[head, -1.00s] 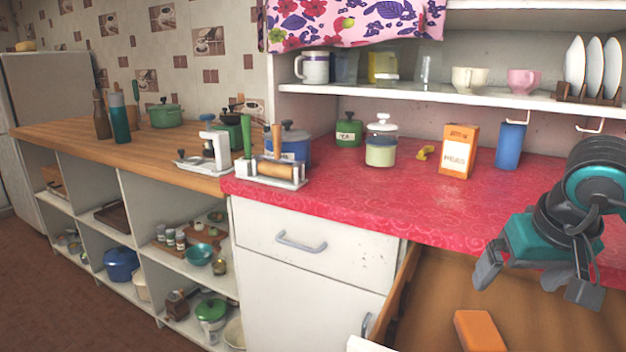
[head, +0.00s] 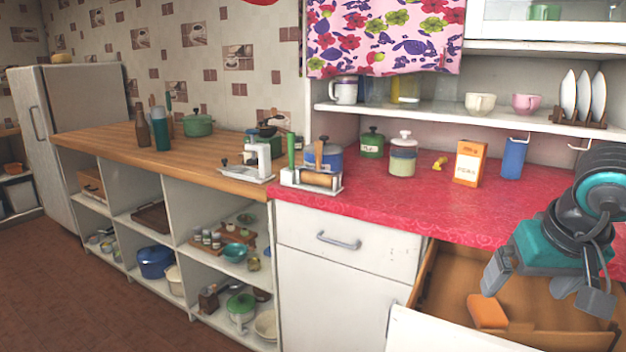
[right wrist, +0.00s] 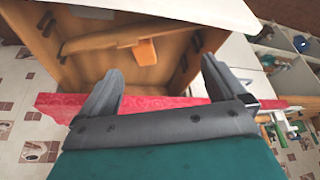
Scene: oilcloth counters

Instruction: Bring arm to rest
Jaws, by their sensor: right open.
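My right gripper (head: 541,290) is at the right of the head view, in front of the red counter (head: 420,205) and above the open drawer (head: 545,325). Its two grey fingers are spread with nothing between them. The right wrist view also shows the open fingers (right wrist: 160,90), with the wooden drawer interior beyond them. An orange block (head: 487,311) lies in the drawer, apart from the fingers; it also shows in the right wrist view (right wrist: 144,52). My left gripper is not in view.
A box (head: 468,163), a blue container (head: 513,157) and a lidded jar (head: 403,155) stand on the red counter. A shelf (head: 440,112) with cups and plates is above. The drawer front (head: 440,335) juts out. Floor at the left (head: 70,300) is clear.

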